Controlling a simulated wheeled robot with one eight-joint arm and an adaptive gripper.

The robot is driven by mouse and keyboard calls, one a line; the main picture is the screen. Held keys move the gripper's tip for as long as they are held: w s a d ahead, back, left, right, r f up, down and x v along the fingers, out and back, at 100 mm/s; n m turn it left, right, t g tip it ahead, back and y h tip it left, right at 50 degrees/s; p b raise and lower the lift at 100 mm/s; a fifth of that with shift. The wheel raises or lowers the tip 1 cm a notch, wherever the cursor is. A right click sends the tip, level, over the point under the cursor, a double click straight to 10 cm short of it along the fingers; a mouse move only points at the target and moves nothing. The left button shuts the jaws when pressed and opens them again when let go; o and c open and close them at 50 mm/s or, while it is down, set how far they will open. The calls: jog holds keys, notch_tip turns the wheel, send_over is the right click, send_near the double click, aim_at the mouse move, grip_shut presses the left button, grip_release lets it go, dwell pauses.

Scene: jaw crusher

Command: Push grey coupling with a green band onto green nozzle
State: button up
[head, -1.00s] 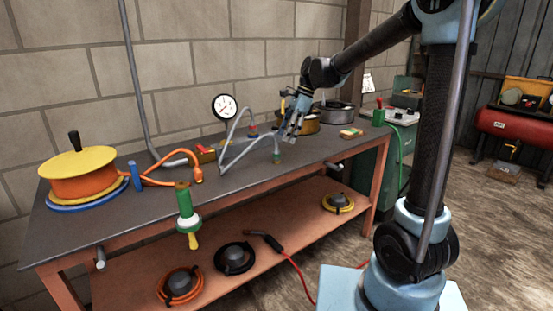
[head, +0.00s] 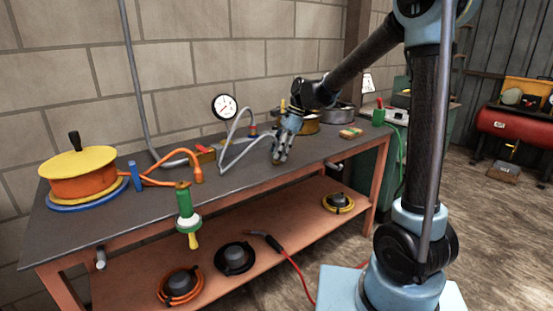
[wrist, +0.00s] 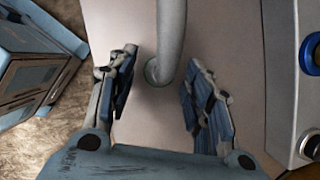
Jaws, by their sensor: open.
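My gripper (head: 279,159) is open, low over the bench near its front edge. In the wrist view its fingers (wrist: 160,62) stand apart on either side of the end of a grey hose (wrist: 171,40). A green band of the coupling (wrist: 151,73) shows at the hose end, between the fingers, with gaps on both sides. In the head view the gripper hides the coupling. A green fitting (head: 185,202) with a white ring and a yellow lower end stands at the bench's front edge; I cannot tell for sure that it is the green nozzle.
The bench top (head: 110,205) also carries an orange and yellow reel (head: 78,180), an orange hose (head: 160,182) and metal pots (head: 337,114). A gauge (head: 223,106) stands behind the grey hose. The lower shelf (head: 215,288) holds coiled hoses. Bare bench lies between gripper and green fitting.

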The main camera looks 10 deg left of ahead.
jog(key=shift+x, duration=0.85)
jog(key=c, duration=1)
jog(key=shift+r, duration=0.1)
notch_tip(320, 180, up, 10)
jog(key=shift+f, duration=0.1)
